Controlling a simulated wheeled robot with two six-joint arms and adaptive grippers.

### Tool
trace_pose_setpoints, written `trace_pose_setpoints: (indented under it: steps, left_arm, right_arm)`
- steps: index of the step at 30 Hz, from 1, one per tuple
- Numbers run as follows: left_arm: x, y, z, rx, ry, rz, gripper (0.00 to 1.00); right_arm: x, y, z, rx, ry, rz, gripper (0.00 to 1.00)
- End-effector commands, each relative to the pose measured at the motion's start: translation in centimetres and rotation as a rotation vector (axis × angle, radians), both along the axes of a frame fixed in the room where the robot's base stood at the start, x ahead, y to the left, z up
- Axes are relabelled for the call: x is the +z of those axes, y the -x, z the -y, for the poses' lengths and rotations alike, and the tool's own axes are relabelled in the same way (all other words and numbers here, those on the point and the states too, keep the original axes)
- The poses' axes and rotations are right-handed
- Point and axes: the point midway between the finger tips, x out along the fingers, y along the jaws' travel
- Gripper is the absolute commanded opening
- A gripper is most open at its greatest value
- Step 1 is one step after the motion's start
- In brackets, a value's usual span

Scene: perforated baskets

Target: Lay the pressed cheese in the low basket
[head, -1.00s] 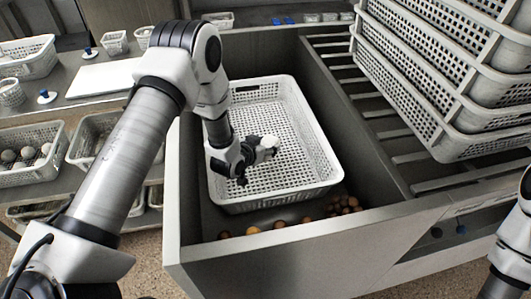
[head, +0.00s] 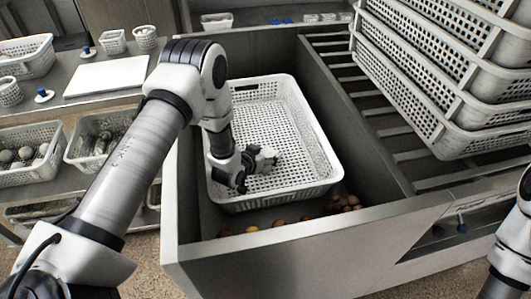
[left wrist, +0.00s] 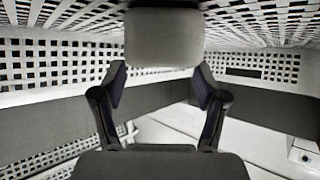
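The low basket (head: 330,170) is white and perforated, and it sits inside a grey open-topped bin. My left gripper (head: 266,157) is down inside the basket, near its front part. In the left wrist view a pale grey block with rounded corners, the pressed cheese (left wrist: 165,37), lies at the tips of the two dark fingers (left wrist: 161,82). The fingertips meet its two sides, and the gap between them matches its width. Perforated basket surfaces surround it. Whether it touches the basket floor is unclear. My right gripper is out of view; only part of that arm shows.
The grey bin's walls (head: 310,250) rise around the basket. Brown round things (head: 345,202) lie in the bin before it. Stacked white baskets (head: 450,80) stand on the slatted rack at right. Smaller baskets (head: 30,160) and a white board (head: 108,76) are at left.

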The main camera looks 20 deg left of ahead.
Motion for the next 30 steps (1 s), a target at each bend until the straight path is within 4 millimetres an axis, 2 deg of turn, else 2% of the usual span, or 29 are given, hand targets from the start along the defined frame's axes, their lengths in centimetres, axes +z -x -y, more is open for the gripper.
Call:
trace_pose_setpoints:
  steps: [8, 13, 14, 21, 25, 30]
  left_arm:
    - [0.1, 0.0, 0.0, 0.0, 0.0, 0.0, 0.82]
    - [2.1, 0.0, 0.0, 0.0, 0.0, 0.001, 0.82]
    - [1.8, 0.7, -0.1, 0.002, 0.001, -0.001, 0.82]
    - [4.1, 5.2, -0.7, 0.003, 0.003, -0.002, 0.82]
    - [4.7, 6.4, -0.7, 0.0, 0.001, -0.001, 0.82]
    - [4.8, 6.6, -0.8, 0.0, 0.0, 0.0, 0.82]
  right_arm:
    - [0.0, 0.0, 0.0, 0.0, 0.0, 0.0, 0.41]
    - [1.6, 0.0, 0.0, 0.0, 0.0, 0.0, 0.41]
    - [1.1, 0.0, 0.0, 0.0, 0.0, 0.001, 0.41]
    - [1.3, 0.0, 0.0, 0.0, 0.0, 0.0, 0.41]
    - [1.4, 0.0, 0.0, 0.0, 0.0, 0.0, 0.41]
    - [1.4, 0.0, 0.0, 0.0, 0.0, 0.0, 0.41]
